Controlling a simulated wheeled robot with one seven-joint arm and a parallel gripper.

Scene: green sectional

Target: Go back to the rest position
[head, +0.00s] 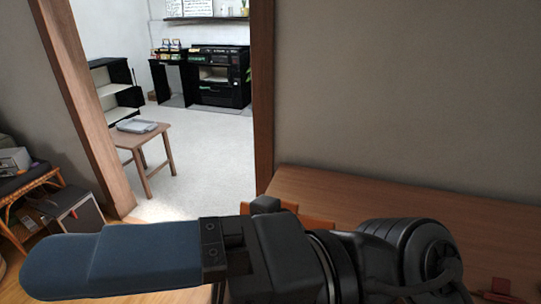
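My gripper (45,272) stretches across the bottom of the head view and points left. One long dark-blue finger shows side-on, fixed to a black block and my wrist. The other finger is hidden, so I cannot see the gap between them. No held object shows. My forearm joint fills the lower right, in front of a wooden surface.
A wooden top (400,200) runs along the wall at right, behind and below my arm. A wood-framed doorway opens onto a pale floor (210,160) with a small wooden table (143,140) and black cabinets (215,90). A rattan piece (28,188) and a grey box (78,222) stand at left.

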